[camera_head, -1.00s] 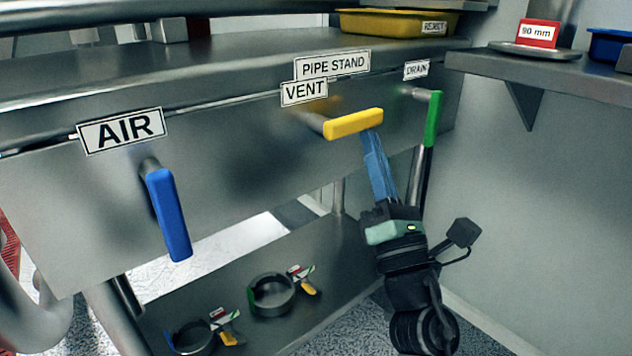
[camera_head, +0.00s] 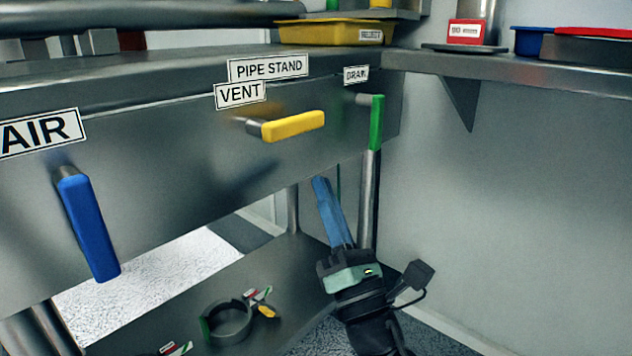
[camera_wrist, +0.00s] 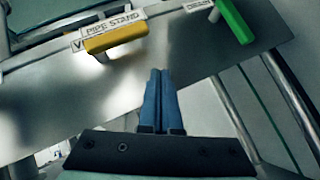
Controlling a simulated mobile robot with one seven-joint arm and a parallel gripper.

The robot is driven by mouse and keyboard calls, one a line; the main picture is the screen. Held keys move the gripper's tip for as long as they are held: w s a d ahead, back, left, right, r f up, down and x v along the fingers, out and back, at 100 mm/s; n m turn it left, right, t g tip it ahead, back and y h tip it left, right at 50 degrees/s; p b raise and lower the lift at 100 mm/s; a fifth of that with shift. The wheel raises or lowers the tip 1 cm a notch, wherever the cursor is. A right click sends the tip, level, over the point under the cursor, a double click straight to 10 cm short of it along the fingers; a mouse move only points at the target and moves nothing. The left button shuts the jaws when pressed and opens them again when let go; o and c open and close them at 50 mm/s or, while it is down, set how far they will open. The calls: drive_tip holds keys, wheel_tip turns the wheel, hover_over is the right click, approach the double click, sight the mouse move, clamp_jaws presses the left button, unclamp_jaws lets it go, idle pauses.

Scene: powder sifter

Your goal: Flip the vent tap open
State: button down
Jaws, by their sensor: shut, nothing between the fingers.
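The vent tap's yellow handle (camera_head: 294,126) sticks out to the right, roughly level, from the steel front panel. It sits just below the VENT label (camera_head: 240,94). In the wrist view the yellow handle (camera_wrist: 116,37) is ahead of the fingers and to their left. My gripper (camera_head: 319,181) has blue fingers pressed together with nothing between them. It is below and slightly right of the yellow handle, with a visible gap. The fingertips (camera_wrist: 160,71) show in the wrist view, apart from the handle.
The blue air handle (camera_head: 88,228) hangs down at the left. The green drain handle (camera_head: 376,122) hangs just right of the vent tap, above a vertical pipe. A lower shelf (camera_head: 270,310) carries a ring clamp (camera_head: 230,322). A wall stands at the right.

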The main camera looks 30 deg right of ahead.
drive_tip(key=s+d+f+p, duration=0.1)
drive_tip(key=s+f, duration=0.4)
drive_tip(key=shift+s+d+f, duration=0.15)
drive_tip(key=shift+d, duration=0.25)
